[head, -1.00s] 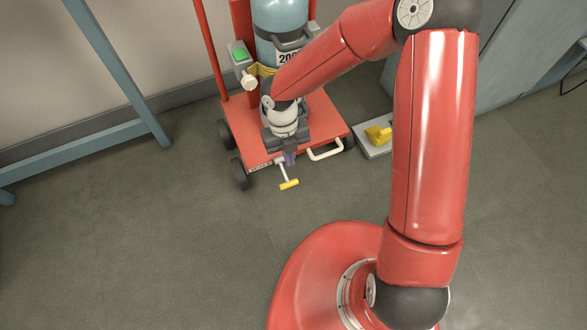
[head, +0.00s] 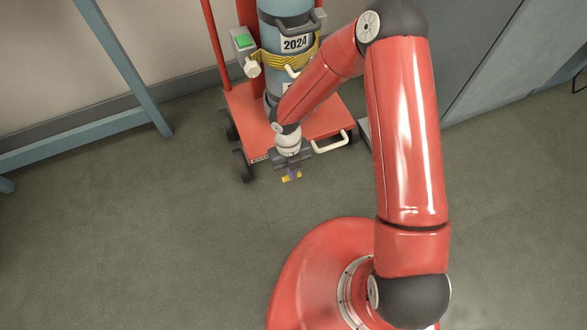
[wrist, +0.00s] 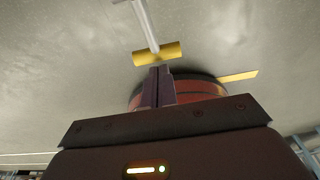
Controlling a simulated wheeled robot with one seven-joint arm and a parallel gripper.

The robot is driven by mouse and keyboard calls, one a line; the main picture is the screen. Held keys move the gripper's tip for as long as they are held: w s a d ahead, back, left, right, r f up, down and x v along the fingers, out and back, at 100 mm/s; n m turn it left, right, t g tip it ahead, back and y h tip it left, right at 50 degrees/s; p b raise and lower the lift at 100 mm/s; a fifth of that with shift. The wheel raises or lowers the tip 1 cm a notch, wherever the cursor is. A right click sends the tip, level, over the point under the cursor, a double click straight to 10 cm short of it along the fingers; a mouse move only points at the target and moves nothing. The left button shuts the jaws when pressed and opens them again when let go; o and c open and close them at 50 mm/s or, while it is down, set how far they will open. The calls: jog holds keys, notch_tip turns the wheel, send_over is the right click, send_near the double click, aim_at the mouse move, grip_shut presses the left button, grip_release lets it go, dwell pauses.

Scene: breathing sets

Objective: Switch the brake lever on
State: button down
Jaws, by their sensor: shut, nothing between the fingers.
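The brake lever is a pale rod with a yellow crossbar (head: 291,178) at the front edge of the red cart, low over the floor. In the head view my gripper (head: 293,172) is right over the crossbar and hides most of the lever. In the wrist view the yellow crossbar (wrist: 158,54) and its pale rod (wrist: 144,22) show just past the fingertips. My gripper (wrist: 157,72) is shut with nothing held, its tips close to the crossbar's edge. I cannot tell whether they touch it.
The red cart (head: 325,115) carries a blue cylinder (head: 284,75) with yellow cord around it. A white handle (head: 331,142) sits right of the gripper, and a green-button box (head: 244,42) is at upper left. A blue frame (head: 125,70) stands left. The floor in front is clear.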

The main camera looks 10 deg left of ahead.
jog(key=shift+w+f, duration=0.1)
jog(key=shift+f, duration=0.15)
jog(key=shift+w+a+f+t+b, duration=0.1)
jog(key=shift+f+t+b, duration=0.2)
jog(key=shift+f+b, duration=0.55)
jog(key=shift+r, duration=0.1)
jog(key=shift+f+y, duration=0.2)
jog(key=shift+y, duration=0.1)
